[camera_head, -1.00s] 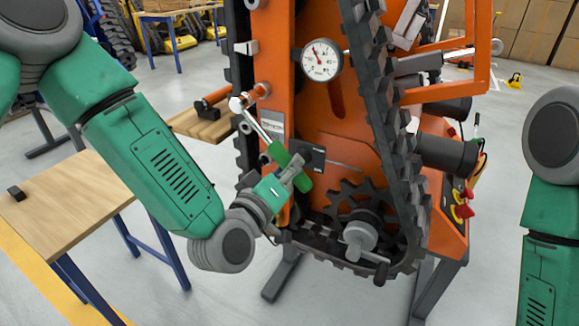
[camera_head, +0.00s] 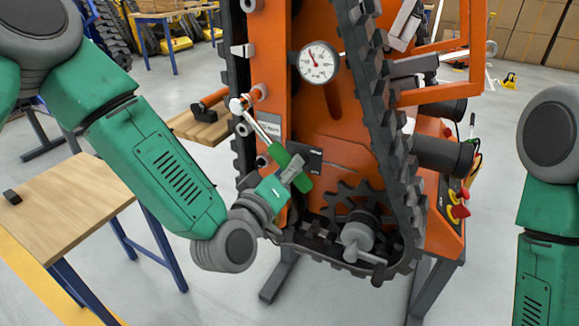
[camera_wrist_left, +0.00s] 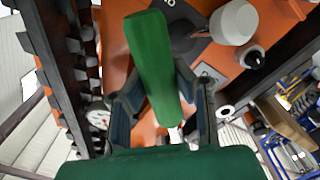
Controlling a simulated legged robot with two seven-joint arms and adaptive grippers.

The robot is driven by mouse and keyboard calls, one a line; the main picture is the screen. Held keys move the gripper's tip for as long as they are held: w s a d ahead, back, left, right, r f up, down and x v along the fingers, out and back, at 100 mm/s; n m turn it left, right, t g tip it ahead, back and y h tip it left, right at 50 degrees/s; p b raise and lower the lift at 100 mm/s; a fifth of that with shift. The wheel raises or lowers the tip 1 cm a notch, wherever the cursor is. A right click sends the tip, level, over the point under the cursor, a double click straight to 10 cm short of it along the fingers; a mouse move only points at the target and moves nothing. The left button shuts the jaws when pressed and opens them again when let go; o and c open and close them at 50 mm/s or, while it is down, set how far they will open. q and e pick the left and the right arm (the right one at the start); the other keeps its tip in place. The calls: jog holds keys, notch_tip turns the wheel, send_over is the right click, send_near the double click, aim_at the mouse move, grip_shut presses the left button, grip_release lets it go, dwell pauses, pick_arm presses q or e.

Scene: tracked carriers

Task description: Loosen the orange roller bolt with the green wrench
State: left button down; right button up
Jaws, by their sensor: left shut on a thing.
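The green wrench (camera_head: 287,163) has a green handle and a bright metal shaft that runs up and left to a round silver head. My left gripper (camera_head: 297,178) is shut on its green handle; in the left wrist view the handle (camera_wrist_left: 152,60) stands between the two dark fingers (camera_wrist_left: 165,105). The wrench head is at the left edge of the orange machine, beside a small orange part (camera_head: 261,91) that looks like the roller bolt. I cannot tell whether the head is seated on it. My right gripper is out of view.
The orange tracked carrier (camera_head: 318,130) fills the middle, with a black track (camera_head: 365,90), a dial gauge (camera_head: 318,62) and a toothed sprocket (camera_head: 345,200). A wooden-topped table (camera_head: 75,205) stands at left. Open floor lies in front of the carrier.

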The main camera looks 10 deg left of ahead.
pick_arm(q)
jog(key=shift+w+d, duration=0.25)
jog(key=shift+w, duration=0.35)
dwell(1.3)
jog(key=shift+w, duration=0.25)
dwell(0.9)
jog(key=shift+d+r+p, duration=0.15)
jog(key=shift+p, duration=0.15)
jog(key=shift+s+d+r+n+p, duration=0.2)
jog(key=shift+d+r+n+p, duration=0.1)
jog(key=shift+d+r+n, duration=0.25)
jog(key=shift+a, duration=0.1)
jog(key=shift+s+d+r+n+p, duration=0.15)
jog(key=shift+d+r+n+p, duration=0.25)
jog(key=shift+r+n, duration=0.2)
jog(key=shift+s+d+r+n+p, duration=0.1)
jog(key=shift+d+r+n+p, duration=0.25)
jog(key=shift+r+n, duration=0.35)
